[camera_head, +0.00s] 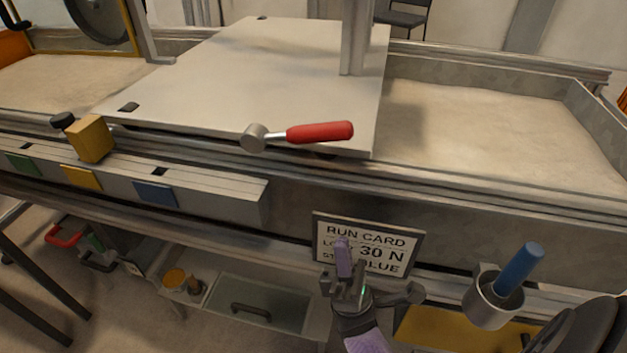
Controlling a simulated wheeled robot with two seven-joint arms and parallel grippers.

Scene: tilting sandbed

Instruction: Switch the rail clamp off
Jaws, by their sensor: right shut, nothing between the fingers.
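A lever with a red handle (320,132) and a round metal hub (254,137) sits at the front edge of the grey plate; it looks like the rail clamp. Its handle lies nearly level and points right. My right gripper (343,258) is shut and empty. It is in front of the run card (395,242), below the lever and well apart from it, and hides part of the card's text. "RUN CARD", "30 N" and part of "BLUE" can be read. My left gripper is not in view.
The grey plate (250,60) lies over the sandbed (490,125). A yellow block (91,139) with a black knob stands on the rail at left, above green, yellow and blue (155,194) patches. A blue-handled tool (519,268) stands in a metal cup (490,300) at right.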

